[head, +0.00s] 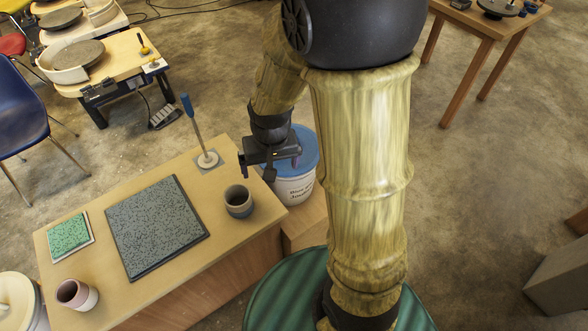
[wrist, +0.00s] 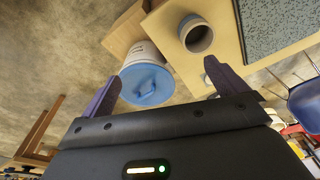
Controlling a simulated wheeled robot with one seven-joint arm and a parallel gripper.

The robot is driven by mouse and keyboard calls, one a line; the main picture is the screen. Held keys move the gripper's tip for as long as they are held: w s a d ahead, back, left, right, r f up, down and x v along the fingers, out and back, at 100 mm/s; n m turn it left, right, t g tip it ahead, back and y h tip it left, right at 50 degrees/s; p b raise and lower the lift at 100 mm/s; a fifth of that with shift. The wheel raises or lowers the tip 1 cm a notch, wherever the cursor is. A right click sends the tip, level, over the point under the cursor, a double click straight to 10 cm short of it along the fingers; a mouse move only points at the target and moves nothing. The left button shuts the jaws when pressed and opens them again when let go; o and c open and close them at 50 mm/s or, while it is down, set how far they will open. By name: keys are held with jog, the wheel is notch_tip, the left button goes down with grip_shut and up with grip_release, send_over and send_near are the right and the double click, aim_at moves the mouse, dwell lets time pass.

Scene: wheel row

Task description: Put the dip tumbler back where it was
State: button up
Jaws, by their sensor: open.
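Two tumblers stand upright on the wooden table, and I cannot tell from the pictures which one is the dip tumbler. A grey tumbler with a dark inside (head: 239,202) is near the table's right end, beside the speckled board; it also shows at the top of the wrist view (wrist: 195,36). A pale tumbler with a pinkish inside (head: 77,294) is at the front left corner. My gripper (head: 270,168) is open and empty, above and beyond the grey tumbler, near the blue-lidded bucket. Its two purple fingers stand apart in the wrist view (wrist: 163,75).
A dark speckled board (head: 157,226) lies mid-table (head: 215,243), with a green tile (head: 69,235) to its left. A blue-handled upright tool (head: 195,125) stands on a small grey tile (head: 208,161). The blue-lidded bucket (head: 296,185) stands past the table's right end.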

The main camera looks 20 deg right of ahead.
jog(key=s+d+r+n+t, duration=0.1)
jog(key=s+d+r, duration=0.2)
jog(key=s+d, duration=0.1)
jog(key=shift+s+r, duration=0.15)
jog(key=shift+s, duration=0.75)
jog(key=w+p+v, duration=0.2)
jog(key=p+v, duration=0.7)
jog(key=shift+r, duration=0.25)
jog(key=shift+f, duration=0.1)
